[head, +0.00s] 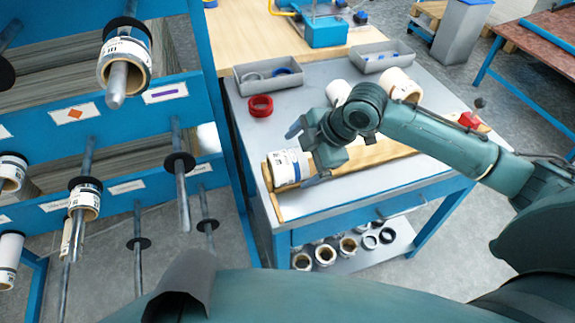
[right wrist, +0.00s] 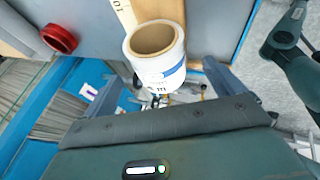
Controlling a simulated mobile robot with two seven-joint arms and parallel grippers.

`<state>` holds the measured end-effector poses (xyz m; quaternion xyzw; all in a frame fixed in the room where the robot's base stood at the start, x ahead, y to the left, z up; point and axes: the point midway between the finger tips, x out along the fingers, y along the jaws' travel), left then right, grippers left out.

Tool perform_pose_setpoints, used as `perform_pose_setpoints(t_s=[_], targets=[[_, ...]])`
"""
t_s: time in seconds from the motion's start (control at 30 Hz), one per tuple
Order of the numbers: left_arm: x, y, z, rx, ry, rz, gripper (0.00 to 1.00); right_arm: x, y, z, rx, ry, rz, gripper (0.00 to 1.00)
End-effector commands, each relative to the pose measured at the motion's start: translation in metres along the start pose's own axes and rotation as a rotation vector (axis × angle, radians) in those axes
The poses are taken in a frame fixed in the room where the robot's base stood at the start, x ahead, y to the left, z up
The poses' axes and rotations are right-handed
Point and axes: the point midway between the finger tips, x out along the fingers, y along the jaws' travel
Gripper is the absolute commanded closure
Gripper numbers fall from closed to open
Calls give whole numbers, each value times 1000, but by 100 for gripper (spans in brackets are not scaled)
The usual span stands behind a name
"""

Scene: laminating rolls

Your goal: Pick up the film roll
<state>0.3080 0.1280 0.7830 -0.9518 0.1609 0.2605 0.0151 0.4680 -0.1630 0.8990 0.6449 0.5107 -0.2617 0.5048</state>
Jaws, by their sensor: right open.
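A white film roll (head: 283,169) with a blue stripe lies on a wooden board on the grey workbench in the head view. Its open brown core faces the camera in the right wrist view (right wrist: 165,76). My right gripper (head: 306,153) is at this roll, with its jaws open. In the right wrist view the gripper's fingers (right wrist: 163,82) stand apart, one on each side of the roll; I cannot tell whether they touch it. My left gripper is not in view.
Two more rolls (head: 400,86) stand behind my right arm. A red ring (head: 260,106) and grey trays (head: 268,75) are on the bench. A blue rack (head: 110,110) with rods and rolls is at left. Several rolls lie on the bench's lower shelf (head: 372,254).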

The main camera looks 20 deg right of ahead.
Motion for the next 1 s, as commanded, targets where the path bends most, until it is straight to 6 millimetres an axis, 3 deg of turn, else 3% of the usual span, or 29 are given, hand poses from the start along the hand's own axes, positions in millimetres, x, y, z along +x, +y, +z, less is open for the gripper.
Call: perform_pose_setpoints(t_s=[0.3,0.57,1.0], targets=[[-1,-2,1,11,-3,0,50,43,1,2,0,0,-2,6],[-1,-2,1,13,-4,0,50,46,2,2,-1,0,-1,6],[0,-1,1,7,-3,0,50,46,2,2,-1,0,-1,41]])
